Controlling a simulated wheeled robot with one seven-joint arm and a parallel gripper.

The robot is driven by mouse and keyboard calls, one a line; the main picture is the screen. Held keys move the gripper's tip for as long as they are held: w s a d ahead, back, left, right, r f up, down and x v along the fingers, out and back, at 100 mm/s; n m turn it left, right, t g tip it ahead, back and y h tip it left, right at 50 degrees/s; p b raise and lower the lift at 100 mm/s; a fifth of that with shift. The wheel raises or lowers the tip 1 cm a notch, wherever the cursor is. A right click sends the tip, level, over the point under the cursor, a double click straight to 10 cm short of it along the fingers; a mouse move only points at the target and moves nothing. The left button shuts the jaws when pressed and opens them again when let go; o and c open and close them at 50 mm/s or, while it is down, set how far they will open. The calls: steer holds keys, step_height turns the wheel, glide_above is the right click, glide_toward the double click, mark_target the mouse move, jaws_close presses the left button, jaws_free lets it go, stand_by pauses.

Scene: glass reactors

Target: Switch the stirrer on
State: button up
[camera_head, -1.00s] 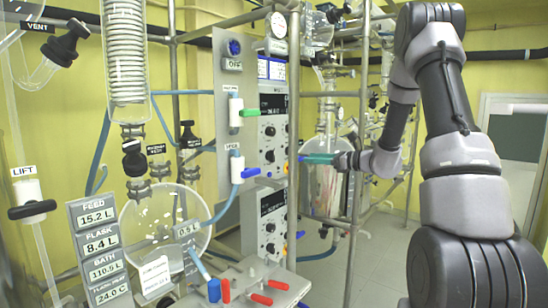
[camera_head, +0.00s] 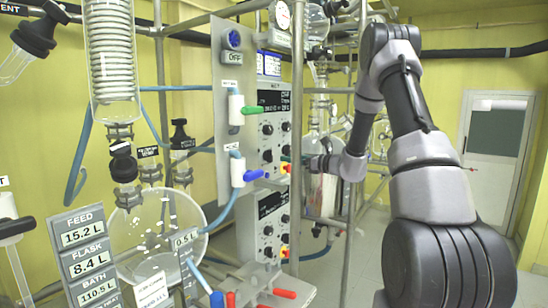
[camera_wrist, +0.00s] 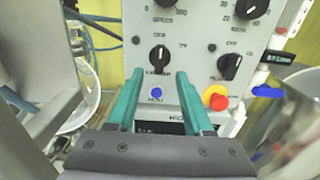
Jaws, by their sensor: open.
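My gripper (camera_wrist: 158,76) is open and empty in the wrist view, with its two teal fingers pointing at a grey control panel (camera_wrist: 196,58). A black knob (camera_wrist: 158,57) with a pointer sits between and just beyond the fingertips. A blue button (camera_wrist: 156,93) is below it, between the fingers. To the right are another black knob (camera_wrist: 229,66) and a red button on a yellow base (camera_wrist: 217,101). The labels are too small to read, so I cannot tell which control is the stirrer's.
A steel post (camera_head: 297,120) stands in front of the panel in the head view. Valves with a green handle (camera_head: 268,109) and a blue handle (camera_head: 254,175) are on its left. Glass vessels (camera_head: 150,240) and hoses crowd the lower left. A door (camera_head: 494,150) is at the right.

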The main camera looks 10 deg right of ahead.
mark_target(272, 155)
steer(key=x, duration=0.7)
steer(key=shift+a, duration=0.1)
jaws_close()
